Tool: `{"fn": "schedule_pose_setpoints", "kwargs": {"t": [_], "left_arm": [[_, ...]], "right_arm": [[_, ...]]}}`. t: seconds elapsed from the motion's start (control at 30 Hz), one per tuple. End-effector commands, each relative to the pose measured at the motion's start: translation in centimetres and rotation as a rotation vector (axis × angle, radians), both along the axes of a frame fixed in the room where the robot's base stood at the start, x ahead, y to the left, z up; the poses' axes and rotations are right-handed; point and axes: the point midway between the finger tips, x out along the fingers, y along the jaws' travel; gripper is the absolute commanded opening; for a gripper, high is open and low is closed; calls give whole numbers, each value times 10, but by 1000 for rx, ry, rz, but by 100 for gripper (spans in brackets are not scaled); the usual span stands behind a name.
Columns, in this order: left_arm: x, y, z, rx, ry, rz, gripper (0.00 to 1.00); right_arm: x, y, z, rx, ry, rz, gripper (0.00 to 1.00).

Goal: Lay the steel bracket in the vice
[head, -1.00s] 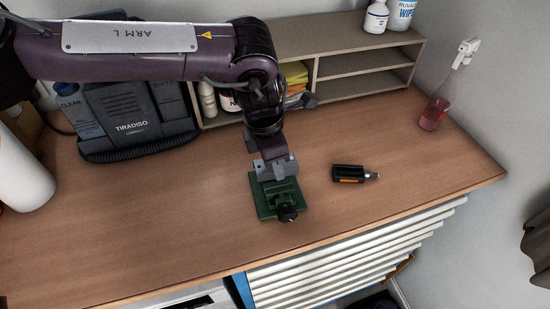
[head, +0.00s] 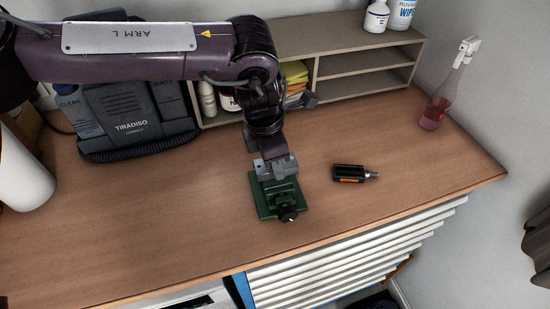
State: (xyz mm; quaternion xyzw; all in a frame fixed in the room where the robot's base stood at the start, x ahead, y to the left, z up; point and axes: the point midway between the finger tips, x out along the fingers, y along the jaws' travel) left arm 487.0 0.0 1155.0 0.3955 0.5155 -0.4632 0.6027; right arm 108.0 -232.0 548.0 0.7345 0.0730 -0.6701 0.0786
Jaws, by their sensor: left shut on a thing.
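The green vice (head: 265,206) stands on the wooden workbench near its front edge, with a dark screw knob at its front. My left gripper (head: 276,172) is directly over the vice, at its jaws, pointing down. It is shut on a grey piece, the steel bracket, which is mostly hidden by the fingers. I cannot tell whether the bracket touches the vice jaws. My right gripper is not in view.
A black tool with an orange stripe (head: 349,173) lies right of the vice. A black TIRADISO case (head: 125,118) stands back left, a shelf unit (head: 365,67) behind. A spray bottle with red liquid (head: 436,113) stands at right. The bench front (head: 200,255) is clear.

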Motion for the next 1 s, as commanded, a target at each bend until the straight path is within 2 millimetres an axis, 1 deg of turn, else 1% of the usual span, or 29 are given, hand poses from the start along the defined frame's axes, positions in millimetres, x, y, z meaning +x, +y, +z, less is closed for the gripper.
{"fn": "schedule_pose_setpoints", "kwargs": {"t": [1.0], "left_arm": [[0, 0, -20, -2, -1, 0, 9]], "right_arm": [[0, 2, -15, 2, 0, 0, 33]]}}
